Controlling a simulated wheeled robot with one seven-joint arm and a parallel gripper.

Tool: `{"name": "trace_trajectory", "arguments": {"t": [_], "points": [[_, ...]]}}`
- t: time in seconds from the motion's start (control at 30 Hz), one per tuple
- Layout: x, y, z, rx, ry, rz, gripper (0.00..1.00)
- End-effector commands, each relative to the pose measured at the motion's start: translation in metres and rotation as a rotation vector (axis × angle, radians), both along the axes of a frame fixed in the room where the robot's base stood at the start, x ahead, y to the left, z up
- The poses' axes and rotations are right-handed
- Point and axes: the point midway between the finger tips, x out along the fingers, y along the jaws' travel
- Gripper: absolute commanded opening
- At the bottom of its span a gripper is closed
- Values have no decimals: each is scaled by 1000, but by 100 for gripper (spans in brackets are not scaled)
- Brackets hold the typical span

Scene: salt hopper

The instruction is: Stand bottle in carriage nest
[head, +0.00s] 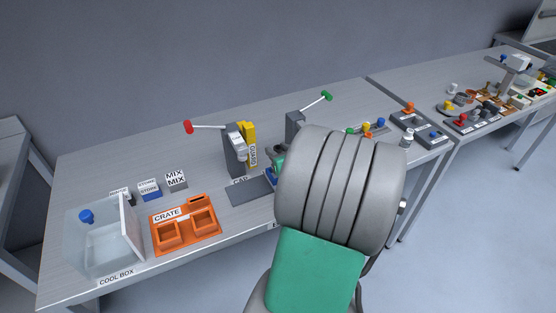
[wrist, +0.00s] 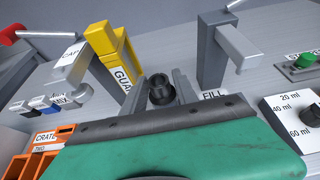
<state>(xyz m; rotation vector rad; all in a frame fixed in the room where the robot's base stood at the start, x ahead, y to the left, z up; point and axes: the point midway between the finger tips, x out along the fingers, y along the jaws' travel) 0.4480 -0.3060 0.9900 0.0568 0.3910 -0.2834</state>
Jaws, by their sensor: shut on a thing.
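My gripper (wrist: 162,92) is shut on a dark bottle (wrist: 161,88) with a round open mouth, seen from above in the wrist view. The fingers are on either side of its neck. The bottle's lower part is hidden, so I cannot tell whether it touches anything below. In the head view my own arm covers the gripper and bottle. The carriage nest cannot be made out in either view. A grey plate (head: 250,190) marked CAP lies left of my arm. The FILL label (wrist: 212,96) is just right of the bottle in the wrist view.
The capping post with its yellow guard (head: 250,142) stands left of the bottle. The grey filling post (wrist: 212,55) stands to the right. An orange crate (head: 186,249) and clear cool box (head: 90,258) are at the left. A dial panel (wrist: 297,118) is on the right.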

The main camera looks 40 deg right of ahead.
Motion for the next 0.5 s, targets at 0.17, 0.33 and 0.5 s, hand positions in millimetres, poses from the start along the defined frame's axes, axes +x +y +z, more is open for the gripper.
{"name": "trace_trajectory", "arguments": {"t": [0.17, 0.33, 0.5], "points": [[5, -3, -24, 5, 3, 0, 0], [5, -4, -38, 1, 0, 1, 0], [5, -4, -38, 0, 0, 1, 0]]}}
